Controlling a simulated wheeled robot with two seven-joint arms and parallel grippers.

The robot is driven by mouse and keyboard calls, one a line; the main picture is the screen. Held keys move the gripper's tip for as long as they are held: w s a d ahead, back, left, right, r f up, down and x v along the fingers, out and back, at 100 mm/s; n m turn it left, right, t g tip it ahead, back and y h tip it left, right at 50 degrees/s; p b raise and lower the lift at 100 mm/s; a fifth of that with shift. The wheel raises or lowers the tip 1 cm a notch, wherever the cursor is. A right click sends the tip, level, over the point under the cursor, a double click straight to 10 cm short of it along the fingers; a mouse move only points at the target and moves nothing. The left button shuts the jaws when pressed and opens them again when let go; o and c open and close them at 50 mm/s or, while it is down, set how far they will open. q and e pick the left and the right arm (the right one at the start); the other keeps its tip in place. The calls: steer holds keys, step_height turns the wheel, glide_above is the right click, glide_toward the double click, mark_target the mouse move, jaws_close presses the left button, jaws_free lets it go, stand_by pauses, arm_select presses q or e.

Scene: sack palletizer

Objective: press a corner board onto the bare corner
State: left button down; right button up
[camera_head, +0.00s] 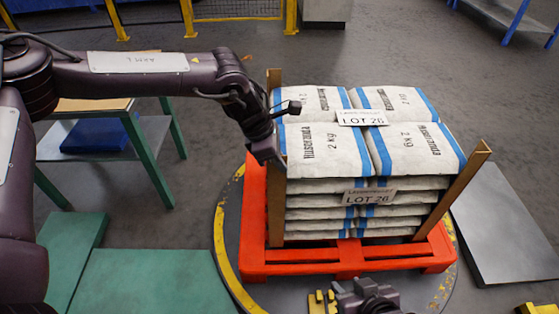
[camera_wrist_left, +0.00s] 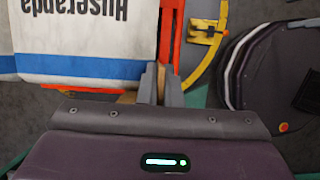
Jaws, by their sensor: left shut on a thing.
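A stack of white sacks with blue bands (camera_head: 395,150) lies on a red pallet (camera_head: 340,268). My left gripper (camera_head: 268,155) is shut on the top of a brown corner board (camera_head: 276,210), which stands upright at the stack's front left corner. In the left wrist view its fingers (camera_wrist_left: 161,84) close on the board (camera_wrist_left: 152,78) beside the sack edge (camera_wrist_left: 85,68). I cannot tell whether the board touches the sacks. Other boards stand at the rear left (camera_head: 273,80) and front right (camera_head: 455,188); the latter leans outward. My right gripper (camera_head: 365,298) is partly visible at the bottom edge, its jaws unclear.
The pallet sits on a round turntable with a yellow rim (camera_head: 221,240). A green table (camera_head: 150,150) with a blue item (camera_head: 95,136) stands at left. Green plates (camera_head: 150,282) lie front left, and a grey plate (camera_head: 505,225) lies at right. Yellow posts stand behind.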

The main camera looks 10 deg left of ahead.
arm_select(q)
steer(key=c, duration=0.6)
jaws_free()
stand_by(0.5)
